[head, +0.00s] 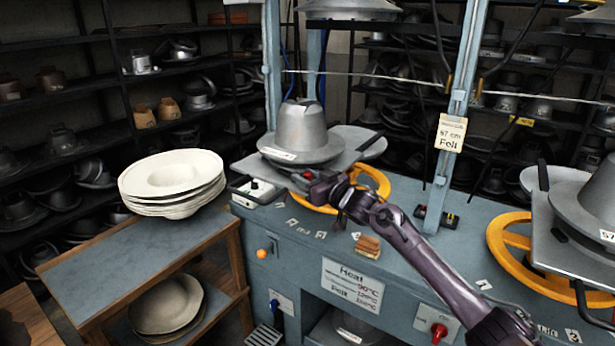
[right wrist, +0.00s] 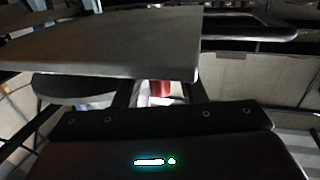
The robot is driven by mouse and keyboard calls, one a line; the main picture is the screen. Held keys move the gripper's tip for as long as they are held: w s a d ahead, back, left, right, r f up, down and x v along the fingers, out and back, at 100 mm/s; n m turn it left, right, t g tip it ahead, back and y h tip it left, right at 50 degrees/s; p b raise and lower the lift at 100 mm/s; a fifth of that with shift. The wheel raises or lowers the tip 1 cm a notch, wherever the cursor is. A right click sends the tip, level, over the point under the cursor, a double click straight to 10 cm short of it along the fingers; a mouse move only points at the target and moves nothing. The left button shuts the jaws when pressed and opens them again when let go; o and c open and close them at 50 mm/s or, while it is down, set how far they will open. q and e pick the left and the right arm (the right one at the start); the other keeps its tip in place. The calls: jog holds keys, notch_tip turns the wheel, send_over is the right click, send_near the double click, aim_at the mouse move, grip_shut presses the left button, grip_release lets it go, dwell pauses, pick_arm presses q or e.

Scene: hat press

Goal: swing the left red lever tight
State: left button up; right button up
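The left red lever shows as a small red piece (right wrist: 160,88) in the right wrist view, between my two dark fingers, with lighter gaps beside it. My right gripper (head: 300,182) reaches in from the right in the head view, at the front edge of the left press under its grey plate. Its fingers look apart, and I see no firm contact with the red piece. In the head view the gripper hides most of the lever. My left gripper is in neither view.
A grey hat mould (head: 301,132) stands on the left press plate, above a yellow handwheel (head: 374,180). A second yellow wheel (head: 507,262) is at the right. White hat blanks (head: 172,172) are stacked on a side table (head: 110,287). A post (head: 455,115) stands behind my arm.

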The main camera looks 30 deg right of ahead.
grip_shut()
